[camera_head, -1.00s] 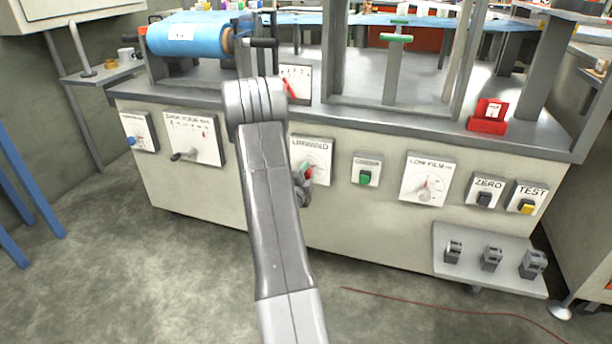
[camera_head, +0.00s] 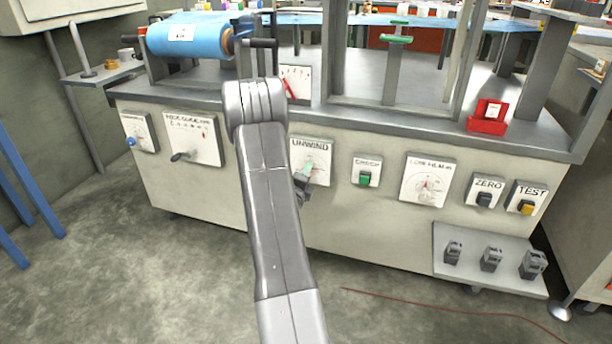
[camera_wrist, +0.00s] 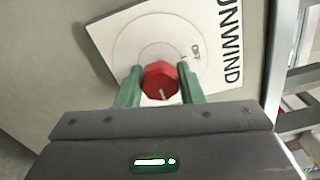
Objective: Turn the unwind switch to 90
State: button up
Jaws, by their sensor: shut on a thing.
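The unwind switch panel (camera_head: 314,155) is a white plate with the word UNWIND on the front of the cabinet, right of my arm in the head view. In the wrist view the plate (camera_wrist: 210,30) appears turned, with a dial circle and a small OFF mark. The red knob (camera_wrist: 160,78) sits at the dial's middle. My gripper (camera_wrist: 158,88) has its green fingers on both sides of the knob and is shut on it. A pale pointer line shows on the knob's lower part. In the head view the gripper (camera_head: 306,172) and arm hide much of the dial.
A panel with a green button (camera_head: 365,178) is to the right, then the low film dial (camera_head: 427,182) and the zero (camera_head: 484,197) and test (camera_head: 525,205) switches. A small shelf (camera_head: 480,275) juts out at lower right. A blue film roll (camera_head: 188,40) lies above left.

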dwell(0.3)
jog(key=o, duration=1)
jog(key=shift+c, duration=0.2)
jog(key=p+v, duration=0.2)
jog(key=v, duration=1.2)
jog(key=shift+w+d, duration=0.1)
jog(key=shift+w, duration=0.1)
jog(key=b+x, duration=0.2)
jog(key=x, duration=1.1)
jog(key=shift+w+d, duration=0.1)
jog(key=shift+w, duration=0.25)
